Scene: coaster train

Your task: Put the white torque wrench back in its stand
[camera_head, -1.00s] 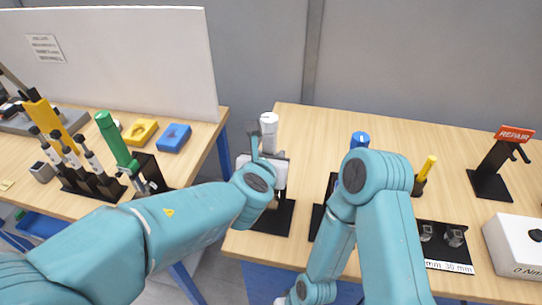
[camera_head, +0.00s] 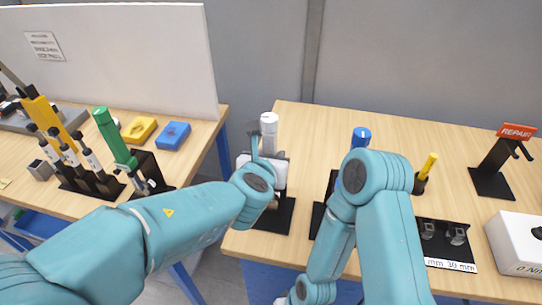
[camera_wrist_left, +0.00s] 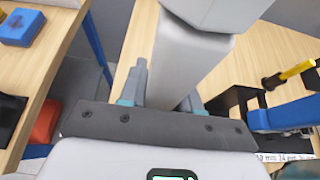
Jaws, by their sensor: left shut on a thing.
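The white torque wrench (camera_head: 268,123) stands about upright at the left end of the right-hand table in the head view. My left gripper (camera_head: 262,166) is shut on it; the arm hides its lower part. In the left wrist view the pale wrench shaft (camera_wrist_left: 185,75) runs between the fingers of my left gripper (camera_wrist_left: 168,92). A black stand base (camera_head: 284,218) lies below and behind the gripper. Whether the wrench touches the stand is hidden. My right arm folds down in front of the table, and its gripper is out of the picture.
A blue-topped tool (camera_head: 360,137) and a yellow-handled tool (camera_head: 428,165) stand to the right. A REPAIR stand (camera_head: 491,182) and a white box (camera_head: 515,246) are farther right. A green-handled wrench (camera_head: 115,138) is on the left table. A gap separates the tables.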

